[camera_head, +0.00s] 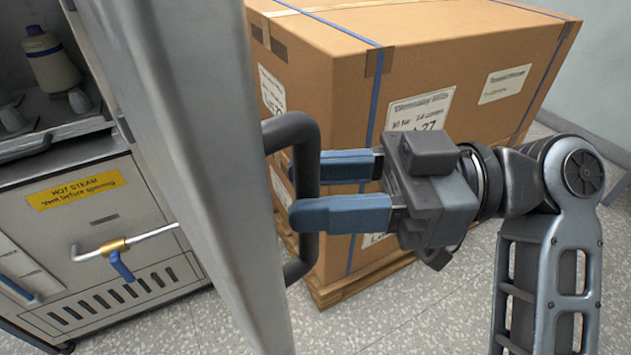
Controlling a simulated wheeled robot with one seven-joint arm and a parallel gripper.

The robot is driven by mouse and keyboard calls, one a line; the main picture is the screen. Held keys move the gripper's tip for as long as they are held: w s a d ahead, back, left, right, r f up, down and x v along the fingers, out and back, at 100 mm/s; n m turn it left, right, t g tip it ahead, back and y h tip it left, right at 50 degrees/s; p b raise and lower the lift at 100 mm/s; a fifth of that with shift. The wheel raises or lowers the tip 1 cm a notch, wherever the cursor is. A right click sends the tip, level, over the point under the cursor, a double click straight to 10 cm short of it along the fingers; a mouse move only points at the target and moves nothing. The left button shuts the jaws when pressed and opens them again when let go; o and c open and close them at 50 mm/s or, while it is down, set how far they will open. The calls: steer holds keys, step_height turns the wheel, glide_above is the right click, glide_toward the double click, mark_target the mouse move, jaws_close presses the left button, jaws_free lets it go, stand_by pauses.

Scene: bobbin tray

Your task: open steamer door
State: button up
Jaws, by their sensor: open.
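The steamer door (190,130) is a tall grey panel seen nearly edge-on, standing swung out from the steamer (90,225). Its dark D-shaped handle (293,128) projects to the right. My gripper (297,190) comes in from the right with its two blue fingers open, one above the other in the picture. The fingertips reach the handle's upright bar and seem to lie on either side of it. Whether they touch it I cannot tell. The door hides part of the steamer's front.
A large cardboard box (440,60) with blue straps stands on a wooden pallet (350,290) close behind the handle and gripper. A pipe with a blue-levered valve (115,246) sticks out below the yellow warning label (75,190). Speckled floor (420,310) is clear in front.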

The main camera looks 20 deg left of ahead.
steer(key=v, duration=0.7)
steer(key=shift+w, duration=0.1)
